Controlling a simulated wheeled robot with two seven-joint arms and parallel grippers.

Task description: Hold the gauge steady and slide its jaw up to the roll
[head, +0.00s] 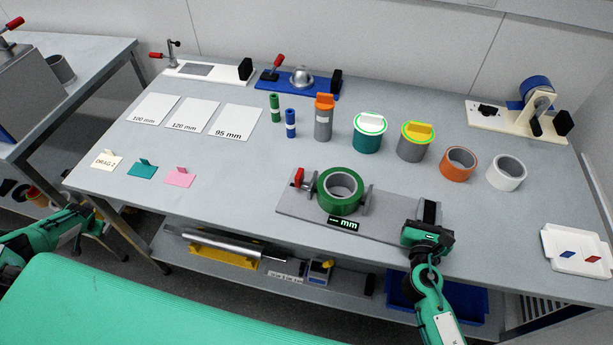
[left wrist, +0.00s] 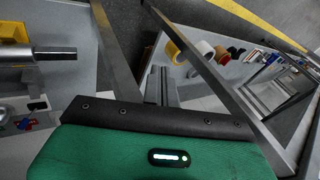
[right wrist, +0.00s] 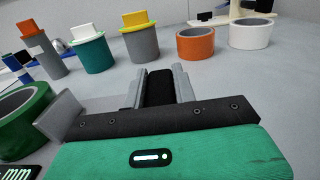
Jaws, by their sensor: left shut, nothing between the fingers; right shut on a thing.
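The gauge (head: 393,222) is a grey plate near the table's front edge, with a red-handled clamp (head: 299,177) at its left end and a small "mm" display (head: 344,223). A green roll (head: 326,199) lies on it. The grey jaw (head: 367,197) stands right beside the roll; it also shows in the right wrist view (right wrist: 61,114), and I cannot tell whether they touch. My right gripper (head: 430,216) is shut on a black block (right wrist: 158,88) at the gauge's right end. My left gripper (left wrist: 160,87) is shut and empty, left of the table and away from the gauge.
Several capped cylinders and two rings, orange (head: 458,163) and white (head: 506,172), stand behind the gauge. A white tray (head: 579,262) is at the right. White size cards (head: 235,120) and small tags (head: 180,177) lie left. A lower shelf (head: 215,270) holds tools.

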